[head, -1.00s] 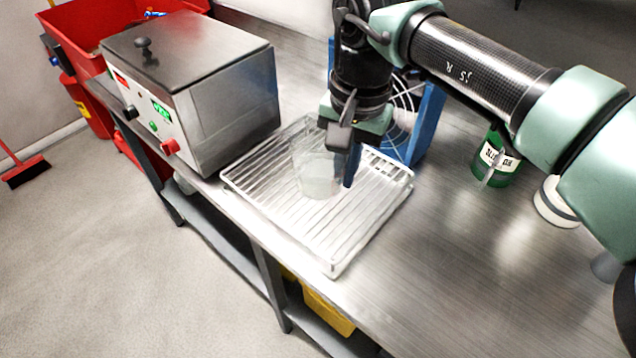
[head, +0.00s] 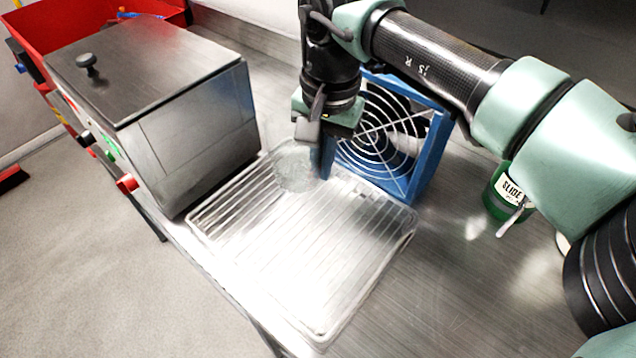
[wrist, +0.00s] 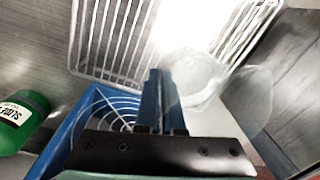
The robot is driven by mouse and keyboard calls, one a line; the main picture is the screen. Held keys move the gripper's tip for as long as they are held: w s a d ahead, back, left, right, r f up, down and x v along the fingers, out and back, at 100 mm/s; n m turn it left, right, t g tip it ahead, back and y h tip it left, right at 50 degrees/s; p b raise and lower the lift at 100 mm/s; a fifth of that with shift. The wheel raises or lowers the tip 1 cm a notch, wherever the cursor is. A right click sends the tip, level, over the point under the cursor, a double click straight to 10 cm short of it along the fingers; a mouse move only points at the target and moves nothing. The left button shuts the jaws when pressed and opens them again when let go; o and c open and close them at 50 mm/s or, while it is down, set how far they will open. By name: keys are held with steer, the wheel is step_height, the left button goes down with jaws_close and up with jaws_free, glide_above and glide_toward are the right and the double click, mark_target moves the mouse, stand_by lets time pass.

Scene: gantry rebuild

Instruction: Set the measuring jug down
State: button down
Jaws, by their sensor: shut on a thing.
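The measuring jug (head: 294,170) is clear and hard to make out against the rack in the head view. It also shows in the wrist view (wrist: 198,78), beside the fingertips. My gripper (head: 318,152) points down and is shut on the jug at its right side, over the far left part of the wire rack (head: 300,290). In the wrist view my gripper's blue fingers (wrist: 158,95) are close together at the jug's edge. I cannot tell whether the jug's base touches the rack.
A steel box with a lid (head: 160,90) stands close on the left. A blue framed fan (head: 395,130) stands just behind and right of my gripper. A green labelled container (head: 503,195) is farther right. The front of the rack is empty.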

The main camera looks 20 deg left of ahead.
mark_target(303, 149)
steer(key=shift+f, duration=2.5)
steer(key=shift+f, duration=0.2)
steer(key=c, duration=1)
jaws_free()
steer(key=shift+c, duration=0.2)
step_height(303, 149, up, 12)
steer(key=shift+d+r, duration=0.2)
steer(key=shift+d, duration=0.2)
